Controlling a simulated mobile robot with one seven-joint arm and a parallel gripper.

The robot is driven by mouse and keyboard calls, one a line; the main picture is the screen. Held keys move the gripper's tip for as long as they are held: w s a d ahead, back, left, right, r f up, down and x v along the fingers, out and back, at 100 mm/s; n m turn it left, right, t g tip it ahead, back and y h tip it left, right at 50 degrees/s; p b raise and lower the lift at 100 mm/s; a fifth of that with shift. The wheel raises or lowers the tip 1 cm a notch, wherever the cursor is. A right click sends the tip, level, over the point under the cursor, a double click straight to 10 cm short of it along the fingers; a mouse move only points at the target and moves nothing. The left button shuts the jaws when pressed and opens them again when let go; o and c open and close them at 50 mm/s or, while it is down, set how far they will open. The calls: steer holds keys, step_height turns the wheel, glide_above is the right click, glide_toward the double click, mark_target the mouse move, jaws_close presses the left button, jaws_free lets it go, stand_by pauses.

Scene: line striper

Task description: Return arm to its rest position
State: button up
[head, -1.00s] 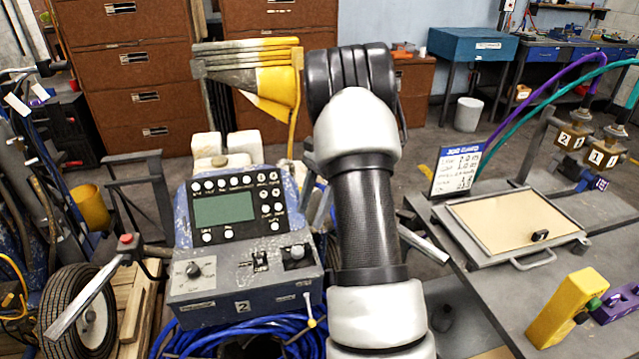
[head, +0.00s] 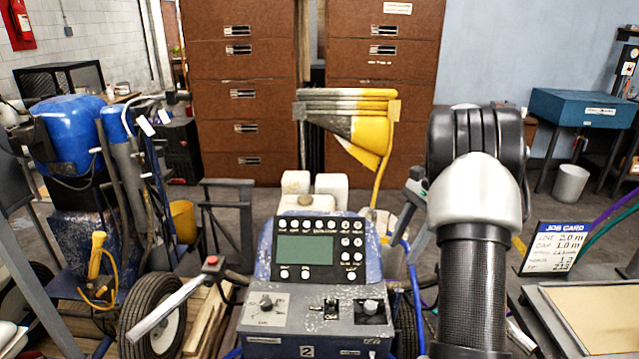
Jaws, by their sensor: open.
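My arm, with black and silver-white links, rises at the right of the head view, beside the line striper's control panel. My gripper is not in view; the arm's far end is hidden behind its own links or out of the picture. The line striper (head: 258,318) stands in front of me with a grey screen, several buttons and a knob on its panel. The arm covers part of the space to the right of it.
A job card (head: 568,247) stands by a tan-topped tray (head: 600,318) on the bench at right. A blue sprayer (head: 68,140) and a tyre (head: 155,318) are at left. Brown drawer cabinets (head: 245,90) and a yellow funnel-shaped thing (head: 368,135) are behind. Some bare floor shows at back right.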

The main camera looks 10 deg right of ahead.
steer(key=s+a+r+n+t+h, duration=0.25)
steer(key=s+a+r+n, duration=0.65)
steer(key=a+r, duration=0.5)
steer(key=s+a+n+t+h, duration=0.15)
steer(key=s+a+n, duration=0.25)
steer(key=s, duration=0.4)
steer(key=s+a+n+t, duration=0.2)
steer(key=s+a+n, duration=0.2)
steer(key=s, duration=0.4)
step_height(320, 180, up, 13)
steer(key=p, duration=1.3)
steer(key=shift+w+r+p, duration=0.15)
steer(key=shift+p, duration=0.2)
steer(key=shift+d, duration=0.1)
